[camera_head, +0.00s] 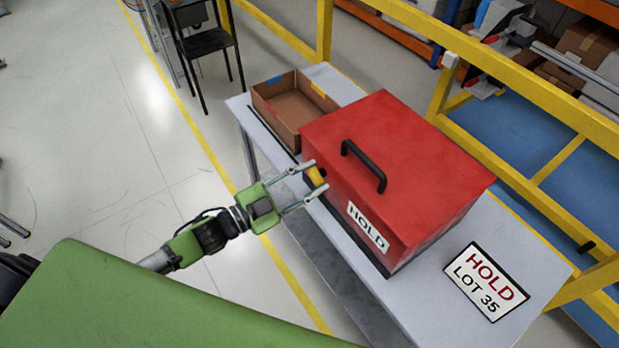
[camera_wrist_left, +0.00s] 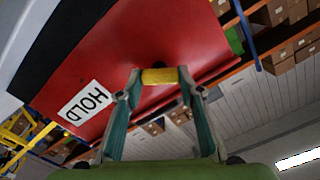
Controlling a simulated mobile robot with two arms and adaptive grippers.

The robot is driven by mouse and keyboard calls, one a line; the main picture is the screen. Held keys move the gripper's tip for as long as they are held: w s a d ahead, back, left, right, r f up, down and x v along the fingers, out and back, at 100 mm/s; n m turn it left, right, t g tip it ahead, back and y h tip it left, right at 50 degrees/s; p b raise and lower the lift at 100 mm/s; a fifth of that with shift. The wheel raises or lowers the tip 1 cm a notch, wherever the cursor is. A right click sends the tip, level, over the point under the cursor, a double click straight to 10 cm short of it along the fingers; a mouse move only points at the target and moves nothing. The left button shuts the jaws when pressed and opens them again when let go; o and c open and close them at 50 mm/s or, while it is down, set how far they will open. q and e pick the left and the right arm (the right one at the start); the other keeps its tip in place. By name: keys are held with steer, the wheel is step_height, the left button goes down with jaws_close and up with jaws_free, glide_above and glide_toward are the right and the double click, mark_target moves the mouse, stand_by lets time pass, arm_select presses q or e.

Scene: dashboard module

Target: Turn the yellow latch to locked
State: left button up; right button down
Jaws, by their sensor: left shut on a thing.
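The yellow latch (camera_head: 316,177) is on the left side of the front of a red box (camera_head: 400,160) with a black handle on top. My left gripper (camera_head: 314,183) has its fingers on both sides of the latch, shut on it. In the left wrist view the yellow latch (camera_wrist_left: 160,76) sits between the fingertips, lying crosswise against the red face. Part of the latch is hidden by the fingers, and I cannot read any lock marking. My right gripper is not in view.
The red box stands on a grey table (camera_head: 530,245). An open cardboard box (camera_head: 290,100) stands behind it to the left. A "HOLD LOT 35" sign (camera_head: 486,281) lies at the right. Yellow rails (camera_head: 500,70) run behind the table. The floor at the left is mostly clear.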

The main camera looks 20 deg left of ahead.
arm_select(q)
steer(key=m+b, duration=0.1)
steer(key=m, duration=0.4)
steer(key=shift+f+m, duration=0.1)
steer(key=shift+m, duration=0.2)
steer(key=m+b, duration=0.2)
steer(key=m, duration=0.3)
steer(key=shift+s+d+f+m, duration=0.1)
steer(key=shift+m, duration=0.2)
steer(key=o, duration=1.1)
steer(key=v, duration=1.2)
